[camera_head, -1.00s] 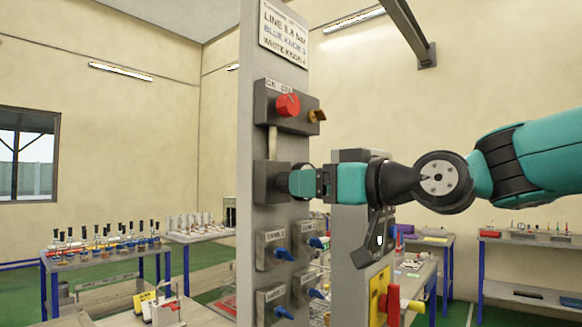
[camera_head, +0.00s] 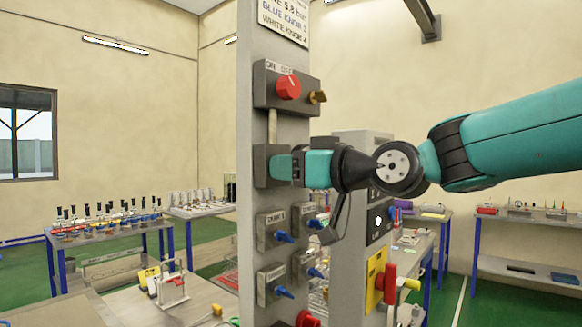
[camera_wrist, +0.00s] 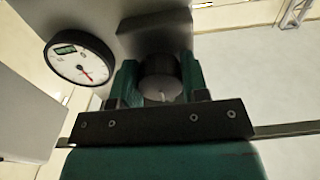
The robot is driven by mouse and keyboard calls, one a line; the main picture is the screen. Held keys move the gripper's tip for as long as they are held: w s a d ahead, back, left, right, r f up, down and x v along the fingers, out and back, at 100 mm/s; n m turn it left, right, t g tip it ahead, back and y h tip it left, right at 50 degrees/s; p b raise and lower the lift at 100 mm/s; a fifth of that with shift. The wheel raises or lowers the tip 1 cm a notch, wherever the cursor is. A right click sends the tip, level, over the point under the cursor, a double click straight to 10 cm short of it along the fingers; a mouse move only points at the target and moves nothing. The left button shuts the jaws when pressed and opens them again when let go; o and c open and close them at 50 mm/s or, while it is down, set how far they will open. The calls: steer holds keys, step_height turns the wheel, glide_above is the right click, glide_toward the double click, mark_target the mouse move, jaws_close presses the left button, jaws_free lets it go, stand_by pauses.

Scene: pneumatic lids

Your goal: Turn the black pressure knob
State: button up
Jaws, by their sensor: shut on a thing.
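The black pressure knob (camera_wrist: 161,80) shows in the wrist view as a dark round knob with a pale mark, on a grey block. My gripper (camera_wrist: 160,85) has one teal finger on each side of it and is shut on it. In the head view my gripper (camera_head: 283,167) reaches the grey box (camera_head: 261,160) on the post from the right; there the knob is hidden behind the fingers. A round gauge (camera_wrist: 80,58) with a white face, red needle and small green display sits left of the knob in the wrist view.
Above on the grey post (camera_head: 246,120) are a red knob (camera_head: 288,87) and a brass part (camera_head: 317,97). Several blue valve handles (camera_head: 284,237) sit below my gripper. Right of the post stands a grey cabinet with a yellow and red switch (camera_head: 388,284).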

steer(key=shift+m, duration=0.3)
steer(key=m+b, duration=0.1)
steer(key=m, duration=0.3)
steer(key=shift+m, duration=2.3)
steer(key=o, duration=0.9)
steer(key=shift+d+b, duration=0.1)
steer(key=shift+b, duration=0.2)
